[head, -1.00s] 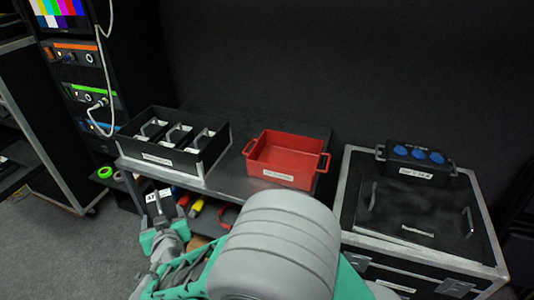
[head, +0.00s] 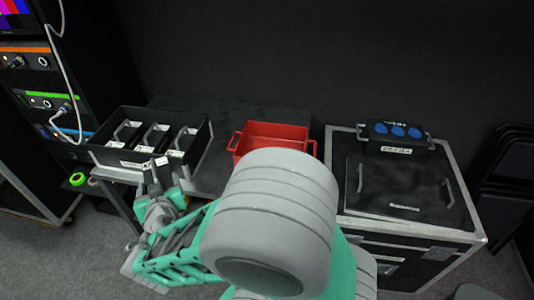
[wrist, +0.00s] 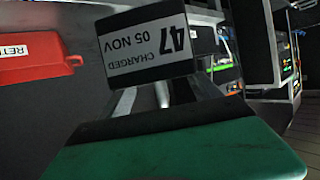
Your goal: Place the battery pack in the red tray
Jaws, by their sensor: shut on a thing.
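The battery pack is in my gripper. Its white label, reading 47, 05 NOV and CHARGED, faces the wrist camera, so the battery pack (wrist: 147,45) shows mostly as that end. In the head view only a small white patch of the battery pack (head: 162,161) shows near the fingers. My gripper (head: 158,173) is shut on it, at the front edge of the shelf, before the black box. The red tray (head: 240,146) stands on the shelf to the right, apart from the gripper. Part of the red tray also shows at the left of the wrist view (wrist: 30,62).
The black box (head: 199,160) holds three handled dark packs, left of the tray. A black flight case (head: 453,222) stands at the right with a blue-socketed power box (head: 398,133) on top. A rack with cables is at the left. My arm covers the tray's front.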

